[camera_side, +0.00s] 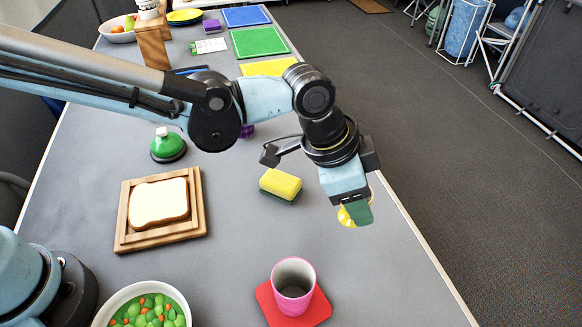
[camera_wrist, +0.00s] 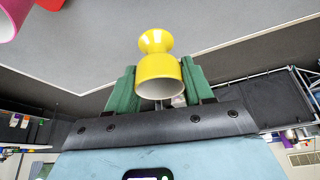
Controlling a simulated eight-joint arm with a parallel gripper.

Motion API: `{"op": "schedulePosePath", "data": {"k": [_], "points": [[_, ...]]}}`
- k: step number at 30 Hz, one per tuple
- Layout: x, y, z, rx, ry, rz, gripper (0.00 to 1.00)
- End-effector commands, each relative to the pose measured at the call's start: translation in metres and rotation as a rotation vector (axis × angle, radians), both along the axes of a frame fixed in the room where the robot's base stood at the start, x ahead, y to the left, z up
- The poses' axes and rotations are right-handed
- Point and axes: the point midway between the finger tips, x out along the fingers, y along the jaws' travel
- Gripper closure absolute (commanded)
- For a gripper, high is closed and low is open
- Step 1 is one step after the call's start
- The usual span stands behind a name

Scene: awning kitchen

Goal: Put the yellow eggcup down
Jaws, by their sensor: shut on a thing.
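The yellow eggcup (camera_wrist: 158,68) is between the green fingers of my gripper (camera_wrist: 157,80) in the wrist view. Its wide open end faces the camera and its narrower foot points away. In the side view my gripper (camera_side: 356,208) hangs near the table's right edge. The eggcup (camera_side: 346,218) shows there only in part, behind a green finger. My gripper is shut on it. The grey table (camera_side: 240,230) lies below; I cannot tell how large the gap between eggcup and table is.
A yellow and green sponge (camera_side: 281,185) lies left of my gripper. A pink cup (camera_side: 293,284) stands on a red coaster (camera_side: 318,312) nearer the front. A bread slice (camera_side: 158,202) on a wooden board and a green-topped bell (camera_side: 167,146) are further left. Table between sponge and cup is clear.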

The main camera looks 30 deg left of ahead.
Motion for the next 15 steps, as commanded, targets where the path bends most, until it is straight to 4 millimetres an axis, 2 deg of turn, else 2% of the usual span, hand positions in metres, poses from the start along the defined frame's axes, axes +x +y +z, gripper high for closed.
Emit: {"op": "schedulePosePath", "data": {"k": [1,6,11,15], "points": [[0.011,0.004,-0.007,0.000,0.000,0.004,0.80],[0.034,0.011,-0.021,0.000,0.000,0.002,0.80],[0.041,0.013,-0.028,0.000,0.000,0.000,0.80],[0.041,0.013,-0.046,0.000,0.000,-0.001,0.80]]}}
